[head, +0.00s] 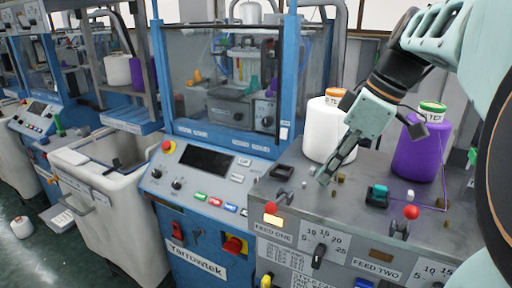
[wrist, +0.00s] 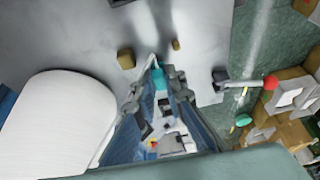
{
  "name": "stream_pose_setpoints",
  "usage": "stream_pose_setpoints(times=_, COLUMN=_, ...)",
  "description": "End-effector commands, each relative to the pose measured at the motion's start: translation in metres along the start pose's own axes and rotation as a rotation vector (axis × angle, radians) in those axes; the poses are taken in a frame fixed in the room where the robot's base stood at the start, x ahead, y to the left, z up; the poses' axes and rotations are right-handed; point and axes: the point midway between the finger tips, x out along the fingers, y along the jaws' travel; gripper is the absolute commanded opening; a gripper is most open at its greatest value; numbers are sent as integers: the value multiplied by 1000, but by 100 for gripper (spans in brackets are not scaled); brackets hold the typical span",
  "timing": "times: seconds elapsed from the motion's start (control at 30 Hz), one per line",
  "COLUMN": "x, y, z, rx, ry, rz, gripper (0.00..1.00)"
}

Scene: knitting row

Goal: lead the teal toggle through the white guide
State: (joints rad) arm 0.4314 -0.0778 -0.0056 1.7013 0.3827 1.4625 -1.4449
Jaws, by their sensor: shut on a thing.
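My gripper (head: 323,179) is low over the grey feed panel, in front of the white cone. In the wrist view its fingers (wrist: 158,92) are closed around the small teal toggle (wrist: 158,78), which shows between the fingertips. In the head view the toggle is hidden or too small to make out. A small white piece (head: 312,170) sits beside the fingertips in the head view and may be the white guide. In the wrist view a thin pale edge shows just beyond the toggle. I cannot tell whether they touch.
A white cone (head: 324,130) and a purple cone (head: 418,152) stand behind. A blue-framed machine (head: 217,150) is at left.

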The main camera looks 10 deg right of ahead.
Motion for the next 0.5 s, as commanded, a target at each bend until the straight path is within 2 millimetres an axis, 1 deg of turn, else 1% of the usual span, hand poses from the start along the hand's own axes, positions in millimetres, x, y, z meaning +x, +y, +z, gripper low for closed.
stream_pose_setpoints(times=0.27, x=2, y=0, z=-4, rx=-1, ry=-1, rz=-1, gripper=3)
stream_pose_setpoints(times=0.5, x=6, y=0, z=-14, rx=0, ry=-2, rz=0, gripper=3)
